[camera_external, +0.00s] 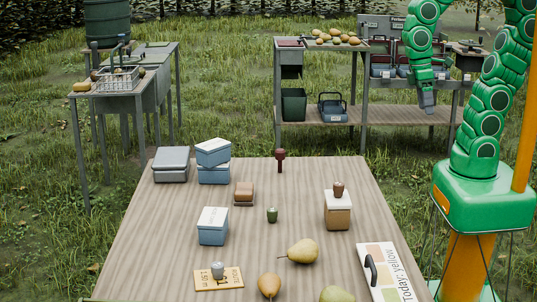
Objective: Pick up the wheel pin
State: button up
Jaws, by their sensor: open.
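I cannot tell for sure which small piece is the wheel pin. A dark red upright peg-like piece (280,160) stands at the far edge of the wooden table (150,240). A small green piece (272,214) stands mid-table. A brown piece (338,189) sits on a tan and white box (338,212). A grey knob-like piece (217,270) stands on a yellow card (205,281). My gripper (428,106) is open, points down and appears empty, up and right of the table in the picture, away from all these pieces.
Blue boxes (213,232), a grey case (171,164) and a brown block (244,193) stand on the table's left half. Pears (302,251) and a sign with a black handle (388,272) are near the front. A back bench (400,126) stands behind my gripper.

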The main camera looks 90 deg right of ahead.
jog(key=w+a+f+m+y, duration=0.1)
jog(key=w+m+y, duration=0.6)
jog(key=w, duration=1.6)
jog(key=m+t+y, duration=0.4)
jog(key=m, duration=0.5)
send_over(278, 155)
jog(key=s+a, duration=0.5)
jog(key=a, duration=0.2)
notch_tip(278, 155, down, 11)
jog(key=d+f+m+t, duration=0.1)
jog(key=d+f+m, duration=0.1)
jog(key=d+f, duration=0.1)
jog(key=w+d+f+m+t, duration=0.1)
jog(key=d+f+m, duration=0.1)
jog(key=d, duration=0.4)
jog(key=w+d+f+m+t, duration=0.1)
jog(key=d+f+m, duration=0.1)
jog(key=d+f, duration=0.2)
jog(key=shift+w+d+f+t, duration=0.1)
jog(key=shift+d+f+t, duration=0.05)
jog(key=shift+f+t, duration=0.15)
jog(key=shift+x, duration=3.8)
jog(key=c, duration=1.1)
